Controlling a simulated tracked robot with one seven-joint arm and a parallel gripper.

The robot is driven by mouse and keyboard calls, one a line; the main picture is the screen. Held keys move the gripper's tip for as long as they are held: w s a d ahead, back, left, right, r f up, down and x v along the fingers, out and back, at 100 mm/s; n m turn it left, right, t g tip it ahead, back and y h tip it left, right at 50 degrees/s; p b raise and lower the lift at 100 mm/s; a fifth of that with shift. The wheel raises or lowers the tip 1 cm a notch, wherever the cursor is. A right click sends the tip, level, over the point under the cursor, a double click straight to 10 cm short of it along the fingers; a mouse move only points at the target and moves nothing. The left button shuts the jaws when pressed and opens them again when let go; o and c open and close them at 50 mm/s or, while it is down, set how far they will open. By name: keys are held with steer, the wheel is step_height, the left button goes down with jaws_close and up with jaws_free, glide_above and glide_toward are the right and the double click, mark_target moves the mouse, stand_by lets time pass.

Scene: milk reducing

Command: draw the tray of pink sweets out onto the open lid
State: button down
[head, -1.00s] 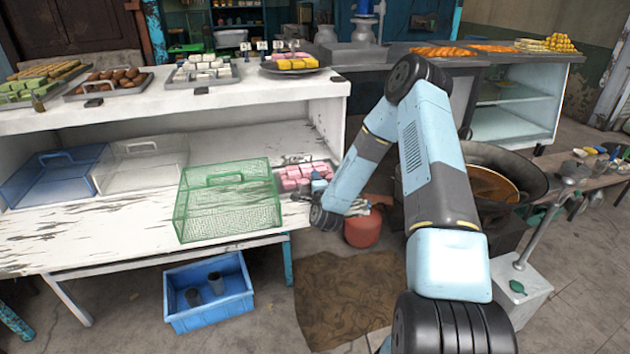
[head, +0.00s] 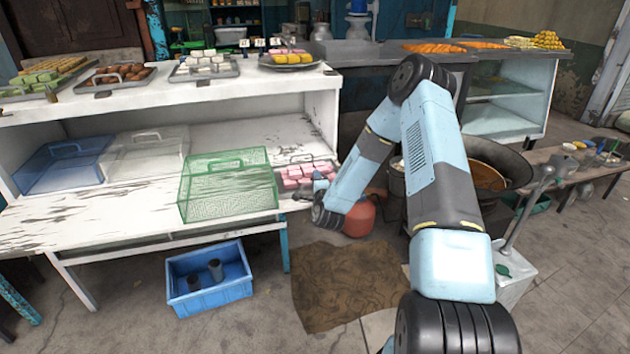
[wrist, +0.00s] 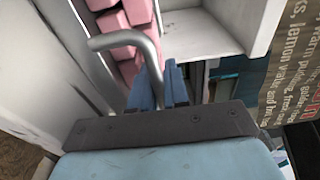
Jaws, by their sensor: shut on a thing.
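The tray of pink sweets (head: 290,184) is a grey metal tray with several pink blocks, at the right end of the white counter. In the wrist view, the blue fingers (wrist: 160,88) are shut on the tray's grey bent handle (wrist: 97,44), and pink sweets (wrist: 128,25) show beyond. The open lid (head: 90,222) is a worn white board at the counter's front.
The green mesh cover (head: 227,190) stands left of the tray. A blue cover (head: 65,165) and a clear cover (head: 145,153) stand farther left. A blue crate (head: 208,285) and red container (head: 360,219) are on the floor. The lid's left part is bare.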

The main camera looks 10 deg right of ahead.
steer(key=shift+s+d+f, duration=0.15)
steer(key=shift+s+f, duration=0.05)
steer(key=shift+f, duration=0.2)
steer(key=c, duration=1.4)
jaws_free()
steer(key=o, duration=0.4)
steer(key=shift+a+r, duration=0.2)
steer(key=shift+c, duration=0.2)
steer(key=shift+w, duration=0.1)
steer(key=s, duration=1.3)
steer(key=shift+s+a, duration=0.4)
steer(key=shift+c, duration=0.2)
